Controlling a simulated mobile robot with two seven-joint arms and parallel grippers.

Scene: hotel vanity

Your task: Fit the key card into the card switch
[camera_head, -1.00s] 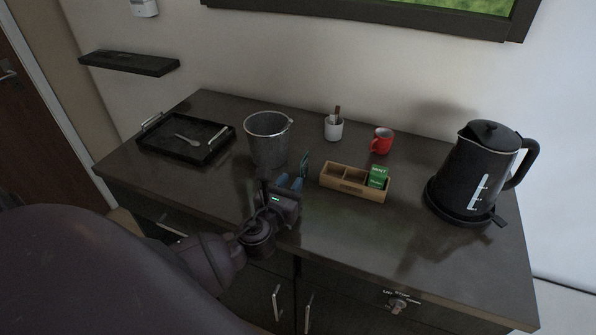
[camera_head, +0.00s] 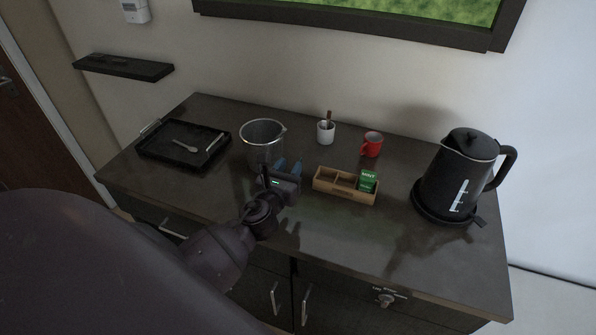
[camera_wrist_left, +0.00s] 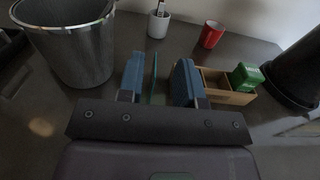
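The key card appears to be the thin teal-green card (camera_wrist_left: 154,78) standing upright in the left wrist view. My left gripper (camera_head: 288,167) is at the counter between the metal bucket and the wooden box. In the left wrist view its two blue fingers (camera_wrist_left: 160,80) are apart, one on each side of the card, and the card is nearer the left finger. The card is hard to make out in the head view behind the fingers. A white wall unit (camera_head: 135,10) at the top left may be the card switch; its top is cut off. My right gripper is not in view.
The metal bucket (camera_head: 262,142) stands just left of the gripper. The wooden box (camera_head: 342,187) with green packets (camera_head: 367,181) is at its right. A white cup (camera_head: 326,133), red mug (camera_head: 372,145), black kettle (camera_head: 462,175) and black tray (camera_head: 180,155) stand around. A dark shelf (camera_head: 124,67) juts from the wall.

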